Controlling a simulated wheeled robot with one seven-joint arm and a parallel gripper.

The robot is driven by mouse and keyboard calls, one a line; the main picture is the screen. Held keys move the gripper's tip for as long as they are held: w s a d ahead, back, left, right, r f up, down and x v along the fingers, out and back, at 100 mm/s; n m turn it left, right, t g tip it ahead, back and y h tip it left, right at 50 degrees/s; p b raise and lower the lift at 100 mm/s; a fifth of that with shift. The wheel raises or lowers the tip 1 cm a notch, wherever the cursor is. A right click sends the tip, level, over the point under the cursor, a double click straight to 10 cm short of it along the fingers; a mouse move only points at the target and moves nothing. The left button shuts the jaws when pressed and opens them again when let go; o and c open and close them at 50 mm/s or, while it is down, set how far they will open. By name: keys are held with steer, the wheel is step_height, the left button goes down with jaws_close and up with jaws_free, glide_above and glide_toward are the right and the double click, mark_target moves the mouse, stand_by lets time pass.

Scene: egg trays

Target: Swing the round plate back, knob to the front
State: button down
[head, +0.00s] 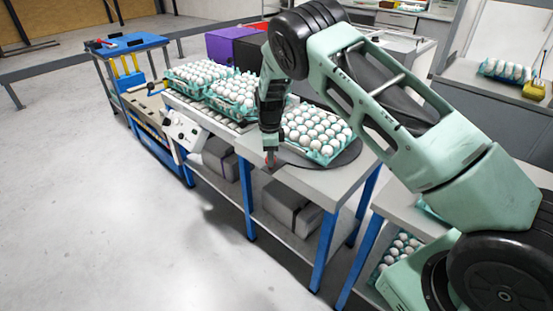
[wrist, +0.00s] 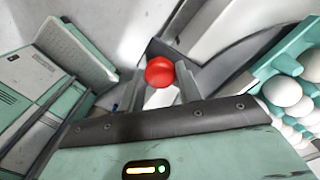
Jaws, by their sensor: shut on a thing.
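The round plate (head: 348,155) is a dark disc on a light table, with a teal tray (head: 322,160) of white eggs on it. My gripper (head: 269,163) reaches down at the plate's left side, near the table's front-left edge. In the wrist view the red knob (wrist: 159,72) sits between the two fingers of my gripper (wrist: 161,85), which is shut on it. The plate (wrist: 222,68) also shows there as a grey curved surface, with the egg tray (wrist: 268,72) to the right. In the head view my gripper mostly hides the knob.
More egg trays (head: 232,103) stand on the conveyor to the left, beside a white control box (head: 183,132). Grey boxes (head: 292,208) lie on the shelf below. Another table (head: 403,207) is at the right. The floor in front is clear.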

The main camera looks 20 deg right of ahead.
steer(key=shift+w+a, duration=0.2)
steer(key=shift+w, duration=0.3)
steer(key=shift+w+r+m, duration=0.1)
steer(key=shift+m, duration=0.2)
steer(key=c, duration=1)
jaws_free()
steer(key=shift+w, duration=0.1)
step_height(320, 180, up, 17)
steer(key=b, duration=0.1)
steer(key=shift+r+b, duration=0.15)
steer(key=shift+b, duration=0.25)
